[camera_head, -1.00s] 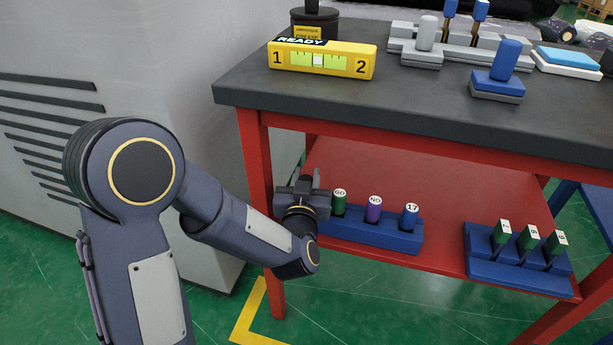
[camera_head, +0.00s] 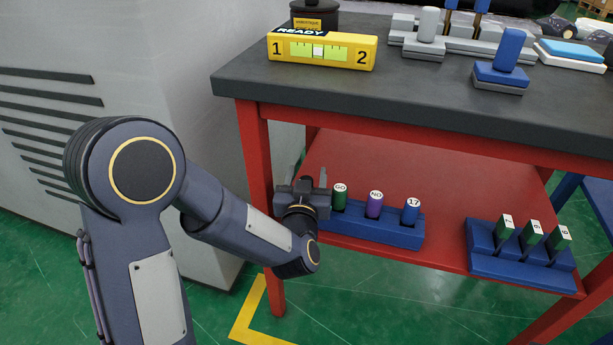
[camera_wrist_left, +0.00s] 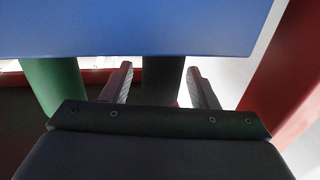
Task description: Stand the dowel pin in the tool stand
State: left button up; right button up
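A blue tool stand (camera_head: 385,229) sits on the red lower shelf. It holds a green GO gauge (camera_head: 340,197), a purple NO gauge (camera_head: 375,204) and a blue pin marked 17 (camera_head: 410,211), all upright. My left gripper (camera_head: 303,183) is at the stand's left end and hides it. In the left wrist view my gripper (camera_wrist_left: 158,72) is open, with a dark grey cylinder (camera_wrist_left: 161,80) between or just beyond its fingers. I cannot tell whether they touch it or whether it is the dowel pin. A green cylinder (camera_wrist_left: 48,85) is beside it. My right gripper does not show.
The dark tabletop (camera_head: 400,95) overhangs the shelf and carries a yellow READY box (camera_head: 322,50) and several grey and blue blocks. A red table leg (camera_head: 256,160) is close to my left gripper.

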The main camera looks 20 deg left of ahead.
pick_arm(q)
jog(key=shift+s, duration=0.1)
jog(key=s+d+p, duration=0.1)
jog(key=s, duration=0.6)
jog(key=shift+s+d+p, duration=0.15)
jog(key=shift+s+p, duration=0.15)
dwell(0.3)
jog(key=s+a+g+h+p, duration=0.1)
jog(key=s+a+g+h, duration=0.1)
jog(key=s+g, duration=0.35)
jog(key=s+a+r+g+h, duration=0.1)
jog(key=s+a+g+h, duration=0.15)
jog(key=s, duration=0.65)
jog(key=s+a+g+h+p, duration=0.1)
jog(key=s+a+g+h, duration=0.1)
jog(key=s+g, duration=0.35)
notch_tip(320, 180, up, 38)
jog(key=s+t+p, duration=0.1)
jog(key=s+p, duration=0.1)
jog(key=p, duration=3.6)
jog(key=shift+a, duration=0.15)
jog(key=shift+r, duration=0.1)
